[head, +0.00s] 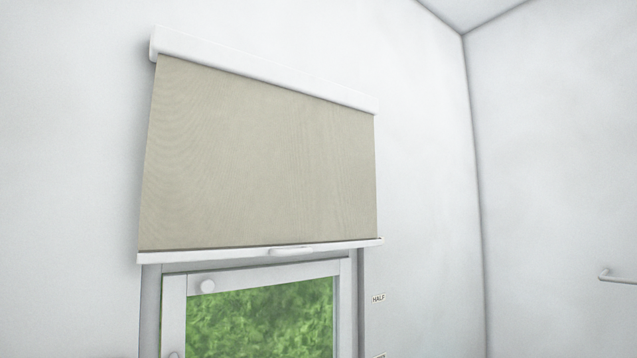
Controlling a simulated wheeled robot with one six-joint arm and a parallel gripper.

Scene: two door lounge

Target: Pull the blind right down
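The beige roller blind (262,160) hangs from a white casing (265,72) on the wall in the head view. Its white bottom bar (215,256) lies across the top of the window, and a small white pull handle (291,250) sits near the middle of the bar. Below the bar the window (262,320) is uncovered, with green foliage behind the glass. The window's lower part is cut off by the picture edge. My gripper is not in view.
A small label reading HALF (378,298) is on the wall right of the window. Part of another label (378,355) shows below it. A rail (617,277) sticks out from the right wall.

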